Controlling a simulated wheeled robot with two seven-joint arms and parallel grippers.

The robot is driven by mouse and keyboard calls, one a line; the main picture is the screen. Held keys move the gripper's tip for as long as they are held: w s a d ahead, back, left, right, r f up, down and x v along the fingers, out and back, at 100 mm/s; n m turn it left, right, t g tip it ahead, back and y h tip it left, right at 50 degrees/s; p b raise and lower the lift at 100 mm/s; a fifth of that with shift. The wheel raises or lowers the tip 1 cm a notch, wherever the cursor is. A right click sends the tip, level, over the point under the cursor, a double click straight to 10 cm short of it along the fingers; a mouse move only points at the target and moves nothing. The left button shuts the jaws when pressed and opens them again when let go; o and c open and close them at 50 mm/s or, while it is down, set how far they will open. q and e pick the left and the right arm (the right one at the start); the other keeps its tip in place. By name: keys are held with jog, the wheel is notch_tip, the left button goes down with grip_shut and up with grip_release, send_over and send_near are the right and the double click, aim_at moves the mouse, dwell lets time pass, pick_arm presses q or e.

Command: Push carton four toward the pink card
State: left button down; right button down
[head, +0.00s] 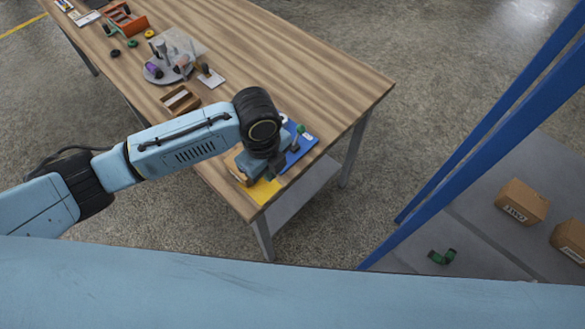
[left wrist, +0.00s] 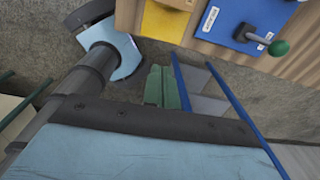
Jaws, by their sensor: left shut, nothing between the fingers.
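Two brown cartons with printed labels lie at the right of the head view, one nearer the middle (head: 522,202) and one cut by the right edge (head: 570,238). Their print is too small to read, so I cannot tell which is carton four. I see no pink card. My left gripper (head: 256,174) is shut and empty, pointing down by the table's near right corner, partly hidden by its wrist and far from both cartons. My right gripper is in neither view.
The wooden table (head: 310,75) carries a blue board (head: 302,150) with a green-knobbed lever, a small wooden box (head: 181,100) and a grey round stand (head: 165,75). Blue posts (head: 480,140) stand between table and cartons. A green object (head: 442,257) lies near the cartons.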

aim_at(249, 183)
pick_arm(q)
jog(key=shift+m, duration=0.3)
jog(key=f, duration=0.6)
jog(key=a+f+b, duration=0.1)
jog(key=f, duration=0.2)
jog(key=shift+w, duration=0.3)
jog(key=shift+w+a+f, duration=0.2)
jog(key=shift+w+a, duration=0.8)
jog(key=shift+a, duration=0.15)
jog(key=shift+w+a, duration=0.3)
jog(key=shift+a, duration=0.1)
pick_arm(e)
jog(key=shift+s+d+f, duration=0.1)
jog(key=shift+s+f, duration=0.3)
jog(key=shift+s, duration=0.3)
pick_arm(q)
jog(key=w+a, duration=0.4)
jog(key=a, duration=0.1)
jog(key=shift+d, duration=0.1)
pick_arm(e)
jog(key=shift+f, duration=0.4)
pick_arm(q)
jog(key=shift+s+d, duration=0.1)
jog(key=shift+s, duration=0.05)
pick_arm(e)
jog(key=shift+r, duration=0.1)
